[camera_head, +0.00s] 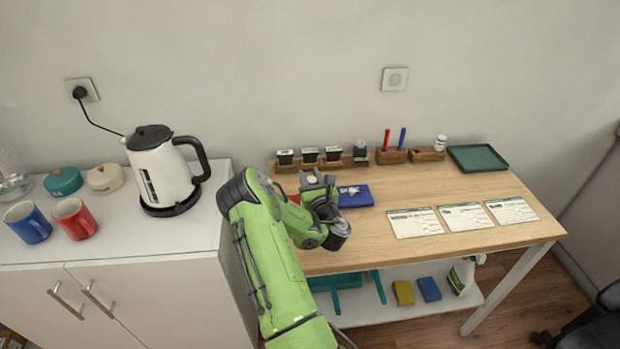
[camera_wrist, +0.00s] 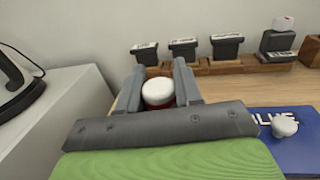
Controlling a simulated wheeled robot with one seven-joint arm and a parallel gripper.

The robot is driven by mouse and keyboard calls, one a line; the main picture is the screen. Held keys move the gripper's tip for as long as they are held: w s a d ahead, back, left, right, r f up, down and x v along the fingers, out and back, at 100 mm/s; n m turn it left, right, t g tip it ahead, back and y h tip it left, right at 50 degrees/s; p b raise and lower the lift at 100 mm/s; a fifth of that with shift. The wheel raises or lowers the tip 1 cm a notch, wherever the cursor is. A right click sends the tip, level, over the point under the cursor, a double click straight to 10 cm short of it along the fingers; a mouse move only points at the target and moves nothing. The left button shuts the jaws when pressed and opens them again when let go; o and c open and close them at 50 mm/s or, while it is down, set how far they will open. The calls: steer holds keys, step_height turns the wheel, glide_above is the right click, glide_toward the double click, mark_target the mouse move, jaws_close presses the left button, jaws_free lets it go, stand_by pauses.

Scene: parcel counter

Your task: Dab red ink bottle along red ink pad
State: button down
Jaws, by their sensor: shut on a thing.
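My gripper (camera_wrist: 161,88) is shut on the red ink bottle (camera_wrist: 158,94), which has a white cap and a red body just below it. In the head view, my gripper (camera_head: 318,186) is over the left part of the wooden table. A sliver of red (camera_head: 294,199) beside my gripper appears to be part of the red ink pad; the rest is hidden by my arm. I cannot tell whether the bottle touches the pad. The blue pad (camera_head: 355,197) lies just right of my gripper, and its lettering shows in the wrist view (camera_wrist: 301,150).
A wooden rack (camera_head: 342,162) with several stamps stands behind my gripper. Pens, a small white bottle (camera_head: 440,143) and a green tray (camera_head: 478,158) are farther right. Labels (camera_head: 415,223) lie on the table (camera_head: 450,190). A kettle (camera_head: 160,170) and mugs stand left.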

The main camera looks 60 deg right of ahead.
steer(key=shift+s+f+b, duration=0.1)
steer(key=shift+f+b, duration=0.3)
steer(key=shift+b, duration=0.2)
stand_by(2.1)
steer(key=shift+r+p, duration=0.95)
steer(key=shift+r, duration=0.7)
step_height(320, 180, up, 4)
steer(key=p, duration=0.3)
